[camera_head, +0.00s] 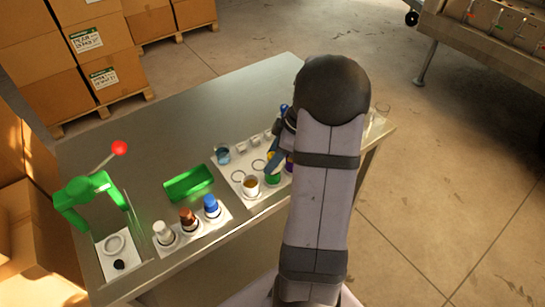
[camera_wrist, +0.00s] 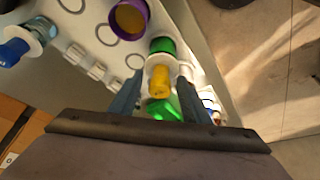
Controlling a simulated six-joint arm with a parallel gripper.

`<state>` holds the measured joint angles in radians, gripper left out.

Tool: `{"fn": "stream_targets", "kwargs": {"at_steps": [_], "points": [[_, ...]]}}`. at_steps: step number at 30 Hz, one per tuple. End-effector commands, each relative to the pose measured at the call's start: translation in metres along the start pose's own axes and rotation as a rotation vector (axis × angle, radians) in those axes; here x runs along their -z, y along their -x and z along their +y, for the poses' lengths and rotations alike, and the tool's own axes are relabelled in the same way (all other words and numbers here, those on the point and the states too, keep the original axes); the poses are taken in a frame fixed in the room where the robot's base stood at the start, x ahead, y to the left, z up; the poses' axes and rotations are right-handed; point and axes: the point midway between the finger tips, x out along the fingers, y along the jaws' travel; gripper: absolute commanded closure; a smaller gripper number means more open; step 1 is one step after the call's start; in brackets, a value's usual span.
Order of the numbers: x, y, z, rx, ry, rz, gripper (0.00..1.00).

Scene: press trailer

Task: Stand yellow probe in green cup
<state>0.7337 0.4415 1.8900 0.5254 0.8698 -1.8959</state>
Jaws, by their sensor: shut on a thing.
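The yellow probe (camera_wrist: 160,82), with a pale collar, is between the two fingers of my gripper (camera_wrist: 160,76), which is shut on it. The green cup (camera_wrist: 162,45) shows just beyond the collar in the wrist view, and the collar overlaps its near edge. I cannot tell whether the probe's tip is inside the cup or above it. In the head view the green cup (camera_head: 272,181) is at the white board's front, just below my gripper (camera_head: 274,163), partly hidden by my arm.
A purple cup (camera_wrist: 130,17) with orange-brown contents is close by. A blue probe (camera_wrist: 16,50) is at a clear glass on the left. A green tray (camera_head: 188,184), a rack with white, brown and blue-capped bottles (camera_head: 211,206), and a green press (camera_head: 82,196) stand left.

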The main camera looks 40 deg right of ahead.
Motion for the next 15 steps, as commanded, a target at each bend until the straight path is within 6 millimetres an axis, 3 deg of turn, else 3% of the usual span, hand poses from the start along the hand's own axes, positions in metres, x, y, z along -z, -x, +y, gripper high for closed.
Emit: {"fn": "stream_targets", "kwargs": {"at_steps": [15], "points": [[-0.003,-0.0074,0.0001,0.0,0.0,0.0,0.84]]}}
